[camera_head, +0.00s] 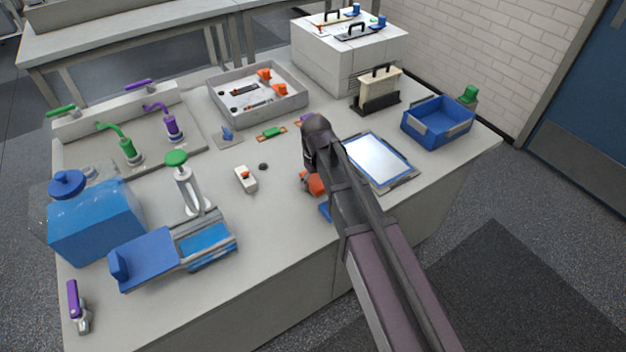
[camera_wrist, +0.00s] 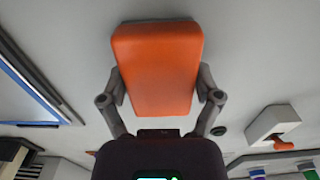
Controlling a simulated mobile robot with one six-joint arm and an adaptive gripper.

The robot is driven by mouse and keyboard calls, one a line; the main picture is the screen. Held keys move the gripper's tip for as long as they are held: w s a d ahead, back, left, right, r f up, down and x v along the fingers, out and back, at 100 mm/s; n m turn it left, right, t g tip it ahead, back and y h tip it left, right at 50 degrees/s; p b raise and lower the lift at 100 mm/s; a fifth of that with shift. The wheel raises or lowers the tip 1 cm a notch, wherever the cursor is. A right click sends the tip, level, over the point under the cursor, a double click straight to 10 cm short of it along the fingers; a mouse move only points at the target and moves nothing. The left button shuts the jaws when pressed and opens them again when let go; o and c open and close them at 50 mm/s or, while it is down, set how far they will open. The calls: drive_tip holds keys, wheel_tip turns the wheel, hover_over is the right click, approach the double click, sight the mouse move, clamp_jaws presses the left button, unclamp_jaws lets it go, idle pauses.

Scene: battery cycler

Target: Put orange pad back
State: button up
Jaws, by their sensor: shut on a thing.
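An orange pad (camera_wrist: 155,65) fills the upper middle of the wrist view, a plain block with rounded edges. My gripper (camera_wrist: 162,84) is shut on it, one finger against each long side. In the head view, the orange pad (camera_head: 313,184) shows only in part below my gripper, over the front middle of the bench. My wrist and arm hide the rest of it and the fingertips there. I cannot tell whether the pad touches the bench top.
A grey tray (camera_head: 229,108) with orange pieces and tools stands farther back. A blue-framed panel (camera_head: 378,160) lies right of my arm, before a blue bin (camera_head: 438,122).

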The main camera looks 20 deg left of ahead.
sight(317, 178)
drive_tip(key=o, duration=0.9)
wheel_tip(317, 178, up, 12)
drive_tip(key=p, duration=1.2)
drive_tip(key=shift+r, duration=0.1)
idle(0.6)
drive_tip(key=shift+d, duration=0.15)
drive_tip(key=s+d+m, duration=0.2)
drive_tip(key=d+m, duration=0.1)
drive_tip(key=d, duration=0.8)
drive_tip(key=s+d+m, duration=0.2)
drive_tip(key=d+m, duration=0.1)
drive_tip(key=d, duration=0.9)
drive_tip(key=s+d+m, duration=0.1)
drive_tip(key=d+m, duration=0.2)
drive_tip(key=d, duration=0.9)
drive_tip(key=shift+s+d+m, duration=0.25)
drive_tip(key=shift+s+m, duration=0.15)
